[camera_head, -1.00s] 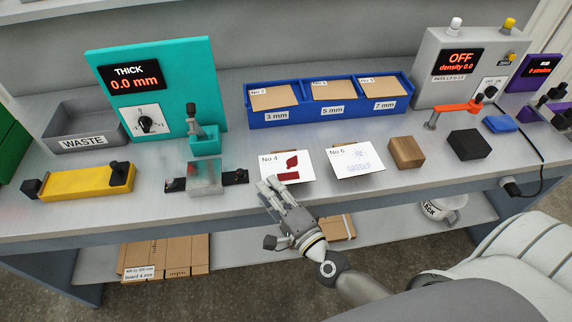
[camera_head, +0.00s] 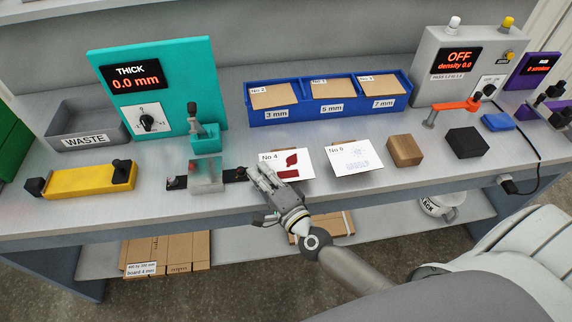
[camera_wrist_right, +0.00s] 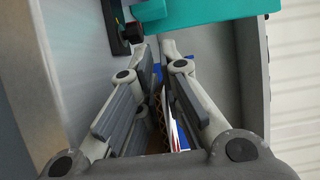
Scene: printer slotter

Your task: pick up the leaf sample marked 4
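The leaf sample marked No 4 (camera_head: 297,157), a white card with dark red shapes, lies on the bench, left of the No 6 card (camera_head: 355,157). My right gripper (camera_head: 256,174) is at its lower left corner and hides part of that edge. In the right wrist view, the fingers of the right gripper (camera_wrist_right: 152,88) stand apart. A thin brown edge and a strip of white card (camera_wrist_right: 172,118) show between them, with no clear grip on either. Whether the fingers touch the sample cannot be told. My left gripper is not in view.
A metal block on a dark strip (camera_head: 207,174) sits close left of my right gripper. Behind are the teal thickness gauge (camera_head: 190,75) and blue sorting tray (camera_head: 327,115). A wooden block (camera_head: 405,150) and black block (camera_head: 467,142) stand to the right. The bench's front edge is near.

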